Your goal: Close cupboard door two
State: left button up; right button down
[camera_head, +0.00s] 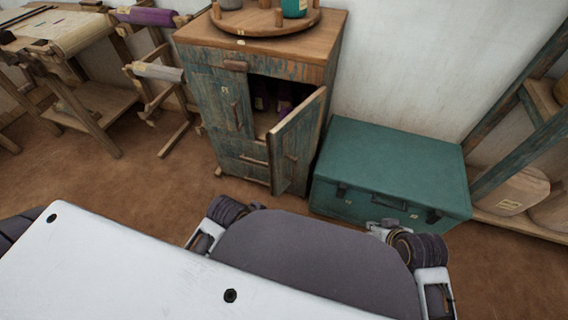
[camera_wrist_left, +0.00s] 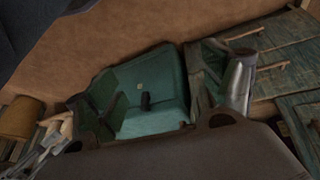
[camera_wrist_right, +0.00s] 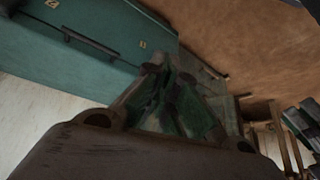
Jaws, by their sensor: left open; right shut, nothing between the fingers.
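The blue-green wooden cupboard (camera_head: 240,165) stands beyond my base in the head view. Its right door (camera_head: 297,143) hangs wide open towards me, showing a dark inside; its left door (camera_head: 213,101) is shut. I cannot read a number on either door. My left gripper (camera_head: 257,207) is open and empty, low in front of the cupboard and apart from the open door. Drawer fronts (camera_wrist_left: 300,60) show at the right of the left wrist view. My right gripper (camera_head: 383,228) is shut and empty in front of the green trunk, to the right of the open door.
A green trunk (camera_head: 390,165) stands close to the right of the open door; it also fills the upper left of the right wrist view (camera_wrist_right: 70,65). A round wooden tray (camera_head: 266,20) sits on the cupboard top. A loom (camera_head: 80,90) stands left. Brown floor (camera_head: 130,185) is clear between.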

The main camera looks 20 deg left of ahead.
aim_at(276, 161)
jog(key=w+r+n+t+p, duration=0.2)
jog(key=w+r+n+t, duration=0.2)
jog(key=w+n, duration=0.35)
jog(key=w+r+n+t+p, duration=0.2)
jog(key=w+r+n+t, duration=0.3)
jog(key=w, duration=0.4)
pick_arm(q)
notch_tip(276, 161, down, 7)
jog(key=s+a+g+y, duration=0.1)
jog(key=s+a+g, duration=0.1)
jog(key=shift+s+a, duration=0.25)
jog(key=shift+s, duration=0.1)
pick_arm(e)
jog(key=s+a+n+g+y, duration=0.4)
jog(key=s+a+n+y, duration=0.2)
jog(key=n, duration=1)
jog(key=s+a+n+g+y, duration=0.4)
jog(key=s+a+n+y, duration=0.3)
jog(key=a+n, duration=0.4)
jog(key=shift+s+r+n+y, duration=0.15)
jog(key=shift+n+y, duration=0.65)
jog(key=shift+n, duration=2.45)
jog(key=shift+x, duration=6.95)
